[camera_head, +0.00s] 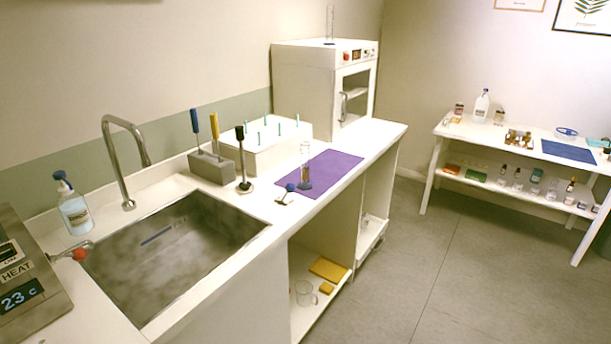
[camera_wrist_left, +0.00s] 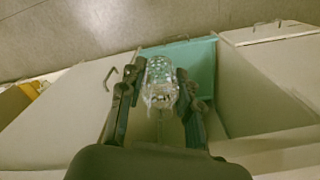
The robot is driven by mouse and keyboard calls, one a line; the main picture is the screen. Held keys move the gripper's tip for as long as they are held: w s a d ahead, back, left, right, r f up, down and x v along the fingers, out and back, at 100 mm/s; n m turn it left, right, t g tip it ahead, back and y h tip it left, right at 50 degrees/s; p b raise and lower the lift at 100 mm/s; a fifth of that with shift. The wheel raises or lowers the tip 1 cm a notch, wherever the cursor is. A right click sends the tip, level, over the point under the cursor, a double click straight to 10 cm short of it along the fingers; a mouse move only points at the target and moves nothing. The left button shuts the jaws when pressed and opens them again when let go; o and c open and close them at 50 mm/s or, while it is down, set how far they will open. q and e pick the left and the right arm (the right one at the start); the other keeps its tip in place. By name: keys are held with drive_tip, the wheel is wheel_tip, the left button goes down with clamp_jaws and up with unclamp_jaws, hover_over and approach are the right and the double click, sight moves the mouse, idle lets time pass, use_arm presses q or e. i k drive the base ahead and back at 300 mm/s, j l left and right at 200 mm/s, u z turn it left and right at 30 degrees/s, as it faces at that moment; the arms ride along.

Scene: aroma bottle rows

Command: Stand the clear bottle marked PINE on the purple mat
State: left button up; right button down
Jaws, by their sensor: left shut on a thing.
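The purple mat (camera_head: 333,168) lies on the counter right of the sink in the head view. In the left wrist view my left gripper (camera_wrist_left: 160,78) is shut on a clear, patterned glass bottle (camera_wrist_left: 161,88). No PINE marking can be read on it. Neither gripper shows in the head view, and my right gripper is in neither view.
The sink (camera_head: 180,245), a tool block (camera_head: 212,167), a white rack (camera_head: 265,146) and a white oven (camera_head: 325,85) line the counter. A white shelf table (camera_head: 510,145) with several bottles stands at right. In the left wrist view a teal open compartment (camera_wrist_left: 195,57) lies beyond the gripper.

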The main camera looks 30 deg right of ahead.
sight(330, 164)
drive_tip(key=i+l+z, duration=0.1)
drive_tip(key=l, duration=0.3)
drive_tip(key=i+l, duration=0.25)
drive_tip(key=l, duration=0.15)
drive_tip(key=i+l+z, duration=0.15)
drive_tip(key=l, duration=0.25)
drive_tip(key=i+l, duration=0.2)
drive_tip(key=l, duration=0.2)
drive_tip(key=i+l+z, duration=0.15)
drive_tip(key=l, duration=0.2)
drive_tip(key=i, duration=0.05)
